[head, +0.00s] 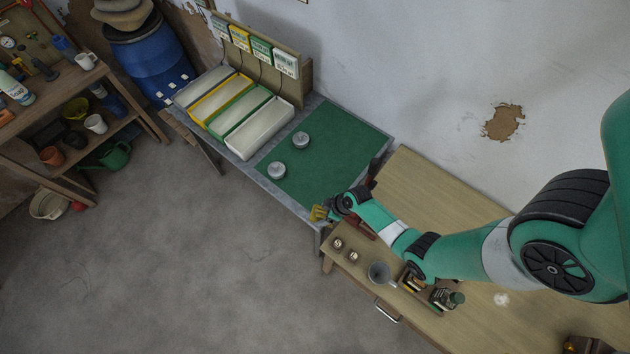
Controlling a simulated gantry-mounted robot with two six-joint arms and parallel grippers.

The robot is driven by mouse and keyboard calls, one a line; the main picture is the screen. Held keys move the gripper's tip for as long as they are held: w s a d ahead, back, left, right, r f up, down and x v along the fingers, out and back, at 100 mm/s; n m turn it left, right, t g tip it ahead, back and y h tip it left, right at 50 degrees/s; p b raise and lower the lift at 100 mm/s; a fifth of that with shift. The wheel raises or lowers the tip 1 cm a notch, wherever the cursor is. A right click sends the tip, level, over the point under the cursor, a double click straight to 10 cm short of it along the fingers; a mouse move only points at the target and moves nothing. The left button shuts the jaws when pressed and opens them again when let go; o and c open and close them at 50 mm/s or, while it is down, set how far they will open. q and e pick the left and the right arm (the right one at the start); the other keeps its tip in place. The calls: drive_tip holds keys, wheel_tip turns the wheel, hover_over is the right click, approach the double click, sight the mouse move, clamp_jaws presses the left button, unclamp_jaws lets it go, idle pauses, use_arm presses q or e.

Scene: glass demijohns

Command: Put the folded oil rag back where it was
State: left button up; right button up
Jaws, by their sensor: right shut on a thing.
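My right gripper (328,209) is at the front right corner of the green mat, near the gap between the two benches. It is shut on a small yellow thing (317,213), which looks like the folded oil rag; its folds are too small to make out. The rag is at the bench's front edge; I cannot tell whether it touches the surface. My left gripper is not in view.
The green mat (345,150) bears two grey round lids (301,140) (277,170). Several trays (262,128) stand to its left. The wooden bench (420,185) holds a grey funnel (379,272) and a crate of bottles (433,293). The mat's right half is mostly clear.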

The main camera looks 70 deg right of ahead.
drive_tip(key=shift+w+d+f, duration=0.15)
